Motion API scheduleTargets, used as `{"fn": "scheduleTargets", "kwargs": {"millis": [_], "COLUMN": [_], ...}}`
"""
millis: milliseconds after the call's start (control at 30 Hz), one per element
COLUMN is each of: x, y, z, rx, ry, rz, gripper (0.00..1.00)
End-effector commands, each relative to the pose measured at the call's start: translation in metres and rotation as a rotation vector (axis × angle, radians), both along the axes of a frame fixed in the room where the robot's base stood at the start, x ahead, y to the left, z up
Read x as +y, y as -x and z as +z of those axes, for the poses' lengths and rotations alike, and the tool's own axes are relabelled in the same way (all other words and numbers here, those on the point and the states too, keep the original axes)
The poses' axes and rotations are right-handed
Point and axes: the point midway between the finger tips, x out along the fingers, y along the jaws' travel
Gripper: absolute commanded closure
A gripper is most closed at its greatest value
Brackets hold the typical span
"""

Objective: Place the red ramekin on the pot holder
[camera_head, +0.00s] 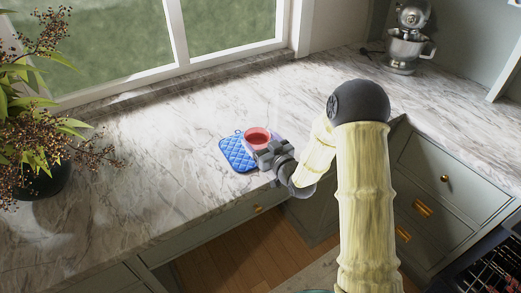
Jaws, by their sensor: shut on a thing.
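The red ramekin (257,136) is in the middle of the head view, at the right part of the blue quilted pot holder (236,155). The pot holder lies flat on the marble counter near its front edge. My gripper (266,146) reaches in from the right and is shut on the ramekin's near side. The fingertips partly hide the ramekin's lower part. I cannot tell whether the ramekin's base touches the pot holder or is slightly above it.
A dark vase with leafy berry branches (40,140) stands on the counter at the left. A stand mixer (407,42) is at the back right. A window (230,25) lies behind the counter. The marble counter (160,165) left of the pot holder is clear.

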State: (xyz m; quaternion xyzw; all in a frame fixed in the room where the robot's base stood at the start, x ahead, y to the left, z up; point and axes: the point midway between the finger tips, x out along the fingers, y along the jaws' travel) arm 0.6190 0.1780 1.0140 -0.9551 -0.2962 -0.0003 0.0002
Motion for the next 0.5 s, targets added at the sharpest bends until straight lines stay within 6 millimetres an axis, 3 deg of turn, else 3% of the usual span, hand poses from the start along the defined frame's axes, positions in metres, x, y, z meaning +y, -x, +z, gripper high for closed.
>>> {"fn": "scheduleTargets", "kwargs": {"millis": [133, 400, 500], "x": [0.0, 0.0, 0.0], "y": [0.0, 0.0, 0.0], "z": [-0.005, -0.038, -0.041], "rx": [0.001, 0.001, -0.001], "ry": [0.0, 0.0, -0.001], "rz": [0.0, -0.001, -0.001], "gripper": [0.51, 0.51, 0.51]}}
